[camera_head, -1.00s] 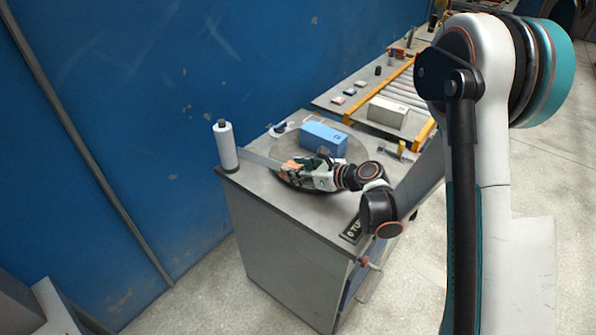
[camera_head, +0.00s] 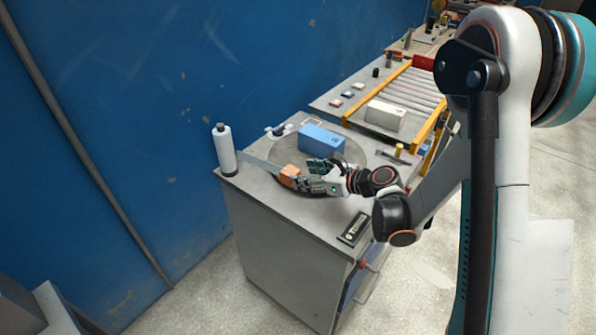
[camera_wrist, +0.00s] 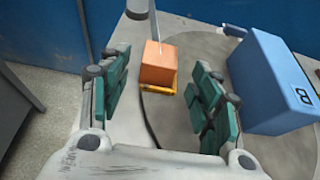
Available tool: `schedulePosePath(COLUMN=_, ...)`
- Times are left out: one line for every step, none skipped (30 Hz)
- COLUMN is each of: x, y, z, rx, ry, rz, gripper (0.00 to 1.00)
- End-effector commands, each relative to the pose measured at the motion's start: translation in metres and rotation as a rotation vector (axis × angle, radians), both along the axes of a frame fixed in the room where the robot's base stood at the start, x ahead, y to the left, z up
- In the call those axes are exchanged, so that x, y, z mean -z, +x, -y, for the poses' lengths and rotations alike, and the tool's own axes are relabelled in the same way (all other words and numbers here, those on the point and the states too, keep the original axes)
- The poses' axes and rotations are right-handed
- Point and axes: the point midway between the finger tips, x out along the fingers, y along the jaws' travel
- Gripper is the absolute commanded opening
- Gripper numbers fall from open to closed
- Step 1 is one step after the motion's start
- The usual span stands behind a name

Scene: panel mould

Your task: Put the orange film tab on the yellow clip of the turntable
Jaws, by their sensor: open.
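The orange film tab (camera_wrist: 159,56) is at the end of a pale film strip (camera_head: 258,162). In the wrist view it sits at the yellow clip (camera_wrist: 158,89) on the rim of the grey turntable (camera_wrist: 200,45); whether it is pressed fully home I cannot tell. The film runs to the white roll (camera_head: 224,149). My gripper (camera_wrist: 155,100) is open, its green-padded fingers apart on either side of the tab and clip, touching neither as far as I see. The tab also shows in the head view (camera_head: 289,174), just beyond my fingertips.
A blue box (camera_wrist: 270,80) stands on the turntable, close to my right finger in the wrist view. A dark labelled plate (camera_head: 354,229) lies near the table's front edge. A roller conveyor (camera_head: 410,93) with a pale box (camera_head: 384,115) is behind.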

Motion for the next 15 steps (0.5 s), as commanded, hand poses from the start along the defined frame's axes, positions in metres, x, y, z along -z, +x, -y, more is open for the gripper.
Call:
schedulePosePath(x=-0.008, y=-0.006, z=0.010, rx=0.005, ry=0.000, rz=0.000, gripper=0.58)
schedulePosePath(x=-0.010, y=-0.010, z=0.015, rx=0.004, ry=0.000, rz=0.000, gripper=0.58)
schedulePosePath(x=-0.013, y=-0.015, z=0.021, rx=0.005, ry=0.001, rz=-0.001, gripper=0.58)
schedulePosePath(x=-0.015, y=-0.018, z=0.025, rx=0.004, ry=0.001, rz=0.000, gripper=0.58)
schedulePosePath(x=-0.017, y=-0.021, z=0.029, rx=0.004, ry=0.001, rz=0.000, gripper=0.58)
schedulePosePath(x=-0.020, y=-0.025, z=0.034, rx=0.004, ry=0.001, rz=0.000, gripper=0.58)
schedulePosePath(x=-0.022, y=-0.028, z=0.038, rx=0.004, ry=0.001, rz=0.000, gripper=0.58)
schedulePosePath(x=-0.023, y=-0.030, z=0.041, rx=0.004, ry=0.001, rz=0.000, gripper=0.58)
schedulePosePath(x=-0.025, y=-0.034, z=0.045, rx=0.003, ry=0.001, rz=0.000, gripper=0.58)
schedulePosePath(x=-0.026, y=-0.036, z=0.047, rx=0.004, ry=0.000, rz=-0.001, gripper=0.58)
schedulePosePath(x=-0.027, y=-0.038, z=0.049, rx=0.003, ry=0.000, rz=0.000, gripper=0.58)
schedulePosePath(x=-0.028, y=-0.040, z=0.052, rx=0.002, ry=0.000, rz=0.000, gripper=0.58)
schedulePosePath(x=-0.029, y=-0.041, z=0.053, rx=0.002, ry=0.000, rz=0.001, gripper=0.58)
schedulePosePath(x=-0.029, y=-0.042, z=0.054, rx=0.001, ry=0.000, rz=0.000, gripper=0.58)
schedulePosePath(x=-0.030, y=-0.043, z=0.055, rx=0.001, ry=0.000, rz=0.000, gripper=0.58)
